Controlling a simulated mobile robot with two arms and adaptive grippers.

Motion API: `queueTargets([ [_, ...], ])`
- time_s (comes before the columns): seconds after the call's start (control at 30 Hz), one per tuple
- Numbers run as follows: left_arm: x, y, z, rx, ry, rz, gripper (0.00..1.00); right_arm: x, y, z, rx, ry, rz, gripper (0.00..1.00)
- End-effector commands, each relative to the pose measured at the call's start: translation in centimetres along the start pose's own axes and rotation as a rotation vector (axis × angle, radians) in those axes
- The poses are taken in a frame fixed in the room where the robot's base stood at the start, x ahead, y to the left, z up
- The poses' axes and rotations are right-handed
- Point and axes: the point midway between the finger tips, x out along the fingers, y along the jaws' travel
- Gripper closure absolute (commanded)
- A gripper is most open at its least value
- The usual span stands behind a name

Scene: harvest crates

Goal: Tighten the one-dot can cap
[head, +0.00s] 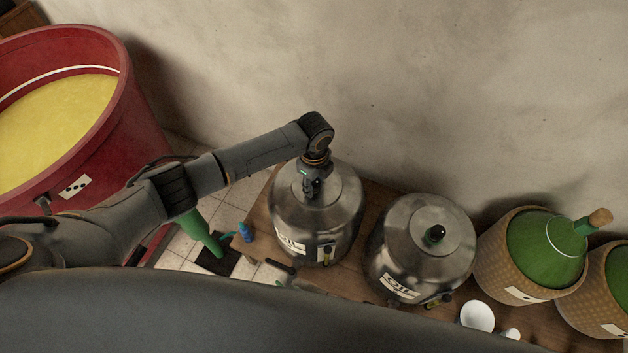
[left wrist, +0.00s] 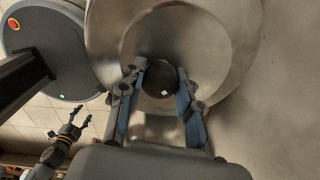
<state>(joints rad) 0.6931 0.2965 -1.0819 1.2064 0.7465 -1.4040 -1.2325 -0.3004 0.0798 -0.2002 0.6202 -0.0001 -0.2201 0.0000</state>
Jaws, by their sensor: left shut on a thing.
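Two steel cans stand side by side in the head view: a left can (head: 340,215) and a right can (head: 455,262). My left gripper (head: 312,190) points down at the top of the left can. In the left wrist view its fingers are shut on a round black cap (left wrist: 158,88) with one small pale mark. The cap sits at the middle of the can lid (left wrist: 205,45). The right can has a dark cap (head: 435,233). The dots on the can labels are too small to read. My right gripper (left wrist: 81,117) is open and empty, low at the left.
A red tub (head: 110,110) of yellow liquid stands at the left. Wicker-covered green demijohns (head: 545,245) and a white bowl (head: 477,316) are at the right. A wall rises behind the cans.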

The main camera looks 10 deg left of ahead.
Motion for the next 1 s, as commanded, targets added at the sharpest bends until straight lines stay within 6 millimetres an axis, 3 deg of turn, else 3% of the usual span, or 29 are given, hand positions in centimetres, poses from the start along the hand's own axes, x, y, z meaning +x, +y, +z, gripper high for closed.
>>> queueTargets([
  [0.5,-0.16,-0.14,-0.01,0.456,0.001,-0.004,0.98,-0.12,0.03,-0.02,0.000,0.000,0.000,0.42],
  [1.0,-0.25,-0.20,-0.02,0.658,0.000,-0.006,0.98,0.03,0.03,-0.01,0.000,0.000,0.000,0.42],
])
